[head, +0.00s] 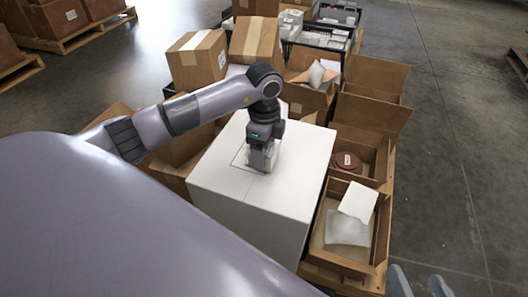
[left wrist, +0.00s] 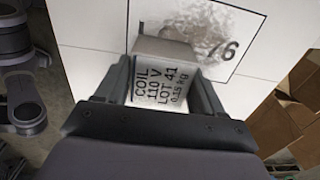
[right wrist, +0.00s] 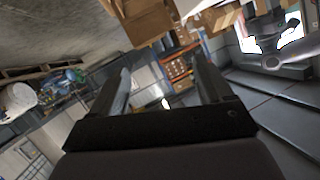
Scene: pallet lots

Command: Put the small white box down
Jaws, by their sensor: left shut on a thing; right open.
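My left gripper (head: 262,165) is shut on the small white box, over the top of a large white box (head: 230,188). In the left wrist view the small white box (left wrist: 165,92) sits between the fingers, its label reading COIL 110 V LOT 41 0.15 kg. It overlaps a black outlined rectangle (left wrist: 232,50) with a smudged mark and a 6 on the large box's top. I cannot tell whether it touches that top. My right gripper (head: 420,284) is at the lower right edge of the head view; in the right wrist view (right wrist: 160,80) it is open and empty.
Open cartons (head: 375,92) line the right side, one holding a round brown-red item (head: 347,161), another a white card (head: 357,202). Closed cartons (head: 198,60) and dark crates (head: 318,38) stand behind. The floor (head: 450,150) at right is clear.

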